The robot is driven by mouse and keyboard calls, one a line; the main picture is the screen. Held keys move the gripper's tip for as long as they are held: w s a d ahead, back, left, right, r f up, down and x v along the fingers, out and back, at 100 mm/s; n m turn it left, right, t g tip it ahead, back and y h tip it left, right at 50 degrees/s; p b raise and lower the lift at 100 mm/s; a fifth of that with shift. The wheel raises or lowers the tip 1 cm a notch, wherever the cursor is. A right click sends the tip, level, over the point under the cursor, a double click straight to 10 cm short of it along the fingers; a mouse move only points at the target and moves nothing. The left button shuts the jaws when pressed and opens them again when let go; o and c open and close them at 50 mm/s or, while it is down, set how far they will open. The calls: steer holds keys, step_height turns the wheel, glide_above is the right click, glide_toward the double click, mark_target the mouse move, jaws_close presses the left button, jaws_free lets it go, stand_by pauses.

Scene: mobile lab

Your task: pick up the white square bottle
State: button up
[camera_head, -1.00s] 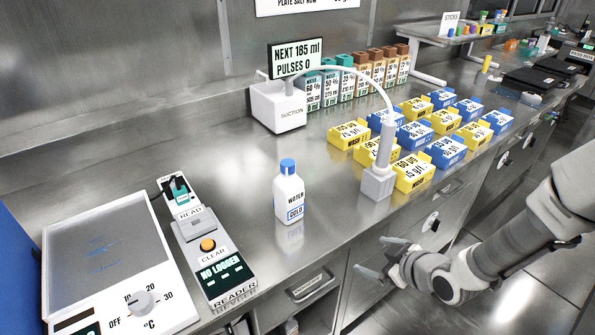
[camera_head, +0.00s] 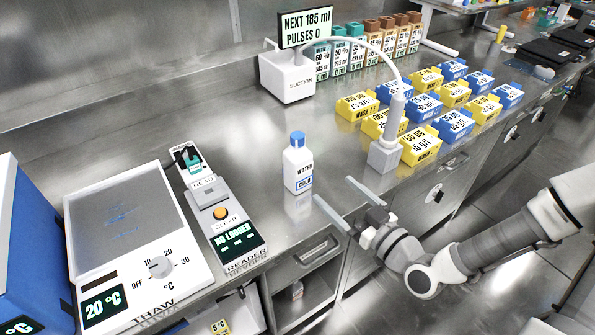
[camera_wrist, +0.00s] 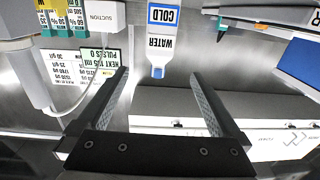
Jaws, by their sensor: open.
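The white square bottle (camera_head: 297,166) has a blue cap and a label reading WATER and COLD. It stands upright on the steel bench, left of the suction wand. My gripper (camera_head: 341,201) is open and empty at the bench's front edge, to the right of and nearer than the bottle. In the wrist view the bottle (camera_wrist: 162,42) appears upside down at the top, beyond the two spread fingers (camera_wrist: 160,88) and apart from them.
The suction unit (camera_head: 288,77) and its wand stand (camera_head: 384,156) are behind and right of the bottle. Yellow and blue boxes (camera_head: 453,95) fill the bench to the right. The reader (camera_head: 223,215) and thaw plate (camera_head: 125,215) are at left. Bench around the bottle is clear.

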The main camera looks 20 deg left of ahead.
mark_target(305, 163)
steer(key=shift+f+b+x, duration=0.25)
steer(key=shift+b+x, duration=0.9)
steer(key=shift+b, duration=0.7)
steer(key=x, duration=0.5)
steer(key=b+x, duration=0.1)
steer(key=x, duration=0.1)
steer(key=shift+w+a+r, duration=0.2)
steer(key=shift+r, duration=0.05)
steer(key=shift+b+x, duration=0.55)
steer(key=shift+x, duration=2.15)
jaws_close()
